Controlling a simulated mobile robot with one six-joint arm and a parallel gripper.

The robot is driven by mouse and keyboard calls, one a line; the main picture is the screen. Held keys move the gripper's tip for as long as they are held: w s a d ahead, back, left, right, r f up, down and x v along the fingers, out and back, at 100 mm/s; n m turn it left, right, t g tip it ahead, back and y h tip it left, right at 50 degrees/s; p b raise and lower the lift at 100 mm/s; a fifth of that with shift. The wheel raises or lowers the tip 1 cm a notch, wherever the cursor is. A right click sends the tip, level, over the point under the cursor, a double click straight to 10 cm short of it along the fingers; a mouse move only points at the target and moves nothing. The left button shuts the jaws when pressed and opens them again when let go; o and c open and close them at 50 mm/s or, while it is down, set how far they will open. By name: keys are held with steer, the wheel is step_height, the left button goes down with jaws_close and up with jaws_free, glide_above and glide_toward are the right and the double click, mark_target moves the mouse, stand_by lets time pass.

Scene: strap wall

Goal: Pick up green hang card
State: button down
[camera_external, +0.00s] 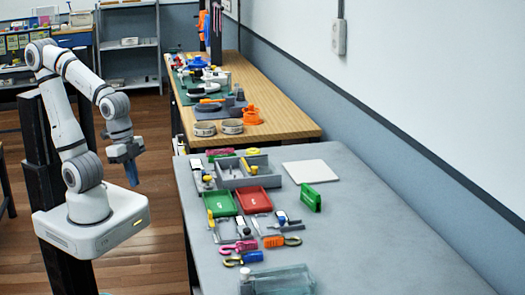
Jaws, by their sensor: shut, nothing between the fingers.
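A small green piece (310,197) stands upright on the grey table, right of the red tray; it may be the green hang card, but its details are too small to tell. A flat green tray (221,203) lies left of the red tray. My gripper (132,174) points down at the left, beside the table and over the floor, well apart from the green things. Its blue fingers are shut and empty.
The grey table (385,235) is bare on its right side. A red tray (254,200), a grey divided box (232,181), a white sheet (310,171), coloured hooks (282,241) and a clear container (278,281) lie on it. A wooden bench (275,120) with tools stands behind.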

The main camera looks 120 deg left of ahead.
jaws_free()
steer(key=w+a+r+n+p, duration=0.1)
steer(key=w+a+r, duration=0.15)
steer(key=w, duration=0.35)
steer(key=w+a+r+n+p, duration=0.1)
steer(key=w+a+r+n, duration=0.15)
steer(key=w, duration=0.25)
steer(key=n+y+p, duration=0.3)
steer(key=n+p, duration=0.3)
steer(key=n, duration=0.2)
glide_above(310, 189)
steer(key=d, duration=0.1)
step_height(310, 189, down, 11)
steer(key=shift+g, duration=0.3)
steer(key=shift+s+p+x, duration=0.2)
steer(key=shift+p+x, duration=0.25)
steer(key=shift+x, duration=0.7)
steer(key=shift+s+p+x, duration=0.2)
steer(key=shift+p+x, duration=0.3)
steer(key=shift+x, duration=0.65)
steer(key=shift+s+p+x, duration=0.2)
steer(key=shift+p+x, duration=0.25)
steer(key=shift+x, duration=0.65)
